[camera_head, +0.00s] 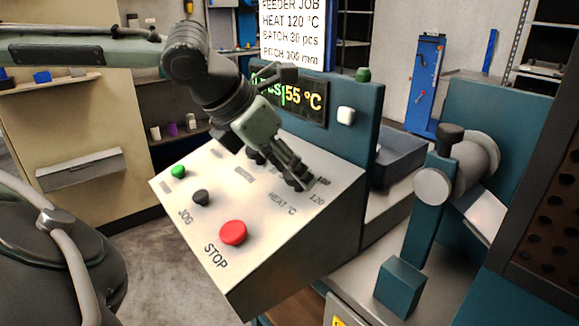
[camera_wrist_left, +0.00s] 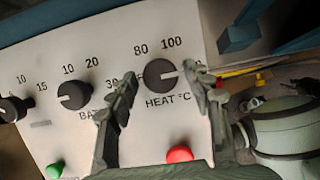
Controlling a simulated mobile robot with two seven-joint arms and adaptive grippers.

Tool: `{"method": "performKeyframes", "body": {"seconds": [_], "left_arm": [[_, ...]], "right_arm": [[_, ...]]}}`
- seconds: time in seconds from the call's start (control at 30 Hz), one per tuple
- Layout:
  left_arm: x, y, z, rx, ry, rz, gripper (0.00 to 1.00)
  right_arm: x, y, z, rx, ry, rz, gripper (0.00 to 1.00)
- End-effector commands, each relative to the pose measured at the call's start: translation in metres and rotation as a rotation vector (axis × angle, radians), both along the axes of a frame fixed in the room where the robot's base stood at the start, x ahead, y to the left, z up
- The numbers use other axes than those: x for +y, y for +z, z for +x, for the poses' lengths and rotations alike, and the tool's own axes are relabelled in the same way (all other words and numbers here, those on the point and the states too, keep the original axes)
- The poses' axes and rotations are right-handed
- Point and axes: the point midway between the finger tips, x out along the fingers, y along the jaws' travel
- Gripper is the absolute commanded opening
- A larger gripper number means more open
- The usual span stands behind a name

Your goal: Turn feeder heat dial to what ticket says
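The ticket (camera_head: 292,30) above the feeder reads HEAT 120 °C. The lit display (camera_head: 296,97) below it shows 55 °C at its right end; my arm covers part of it. The black heat dial (camera_wrist_left: 160,74) sits on the white sloped panel (camera_head: 200,228), with 80 and 100 printed above it. My left gripper (camera_wrist_left: 159,80) is open, with one finger on each side of the dial and small gaps visible. In the head view the left gripper (camera_head: 296,178) hides most of the dial. My right gripper is not in view.
The batch dial (camera_wrist_left: 74,95) and another dial (camera_wrist_left: 14,109) stand left of the heat dial. The red stop button (camera_head: 233,232), a black jog knob (camera_head: 202,198) and a green button (camera_head: 178,172) are lower on the panel. A teal roller stand (camera_head: 430,220) is at right.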

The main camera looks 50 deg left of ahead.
Motion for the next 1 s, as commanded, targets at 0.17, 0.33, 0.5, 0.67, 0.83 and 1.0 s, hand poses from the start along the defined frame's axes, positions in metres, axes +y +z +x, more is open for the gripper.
{"method": "performKeyframes", "body": {"seconds": [0.17,0.33,0.5,0.67,0.83,1.0], "left_arm": [[0.0,0.0,0.0,0.001,0.001,0.0,0.56],[0.0,0.002,-0.001,0.0,0.001,0.0,0.56],[0.002,0.02,-0.013,-0.005,0.004,0.002,0.56],[0.004,0.048,-0.033,-0.008,0.005,0.001,0.56],[0.005,0.076,-0.053,-0.007,0.003,0.0,0.56],[0.006,0.092,-0.066,-0.002,0.001,0.0,0.56]], "right_arm": [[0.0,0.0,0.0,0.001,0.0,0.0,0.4],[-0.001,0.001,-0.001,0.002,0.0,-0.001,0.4],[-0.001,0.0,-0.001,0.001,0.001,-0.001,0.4],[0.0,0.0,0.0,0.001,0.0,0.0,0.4],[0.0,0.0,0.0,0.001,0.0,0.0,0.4],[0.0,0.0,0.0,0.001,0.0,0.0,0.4]]}}
